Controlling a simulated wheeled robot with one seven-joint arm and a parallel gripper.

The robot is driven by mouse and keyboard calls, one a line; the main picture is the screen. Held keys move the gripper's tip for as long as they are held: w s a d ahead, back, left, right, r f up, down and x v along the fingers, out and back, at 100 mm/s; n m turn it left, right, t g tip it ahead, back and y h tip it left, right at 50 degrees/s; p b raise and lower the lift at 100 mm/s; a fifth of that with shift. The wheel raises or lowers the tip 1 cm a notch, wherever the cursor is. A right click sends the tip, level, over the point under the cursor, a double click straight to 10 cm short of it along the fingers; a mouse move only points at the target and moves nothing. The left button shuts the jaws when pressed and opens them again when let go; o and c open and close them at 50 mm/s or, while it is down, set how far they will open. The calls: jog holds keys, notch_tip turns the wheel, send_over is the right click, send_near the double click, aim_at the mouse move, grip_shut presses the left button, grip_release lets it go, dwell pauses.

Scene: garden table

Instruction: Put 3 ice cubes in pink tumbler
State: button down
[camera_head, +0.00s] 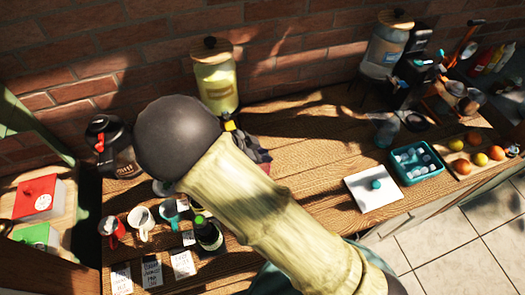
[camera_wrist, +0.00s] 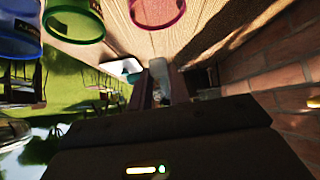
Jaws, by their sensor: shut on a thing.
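In the wrist view, the pink tumbler (camera_wrist: 157,10) shows as a pink-red rim at the top edge, beside a green tumbler (camera_wrist: 74,20) and a blue tumbler (camera_wrist: 20,28). My gripper (camera_wrist: 162,84) is shut on a small pale, translucent thing (camera_wrist: 158,68), which looks like an ice cube; its outline is unclear. The held thing is apart from the pink rim. In the head view, my arm hides most of my gripper and the tumblers. A teal ice box (camera_head: 440,172) with several ice cubes (camera_head: 408,157) stands open on the right.
A white lid (camera_head: 356,187) with a teal knob lies left of the ice box. Fruit (camera_head: 480,158) lies on a board at the right. A yellow drink dispenser (camera_head: 215,83) stands by the brick wall. Mugs (camera_head: 141,220) and a dark bottle (camera_head: 207,234) stand at the front left.

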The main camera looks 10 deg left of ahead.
jog(key=shift+f, duration=0.15)
jog(key=c, duration=1.2)
grip_release()
jog(key=shift+c, duration=0.2)
jog(key=b+v, duration=0.5)
jog(key=v, duration=1.2)
jog(key=shift+s, duration=0.1)
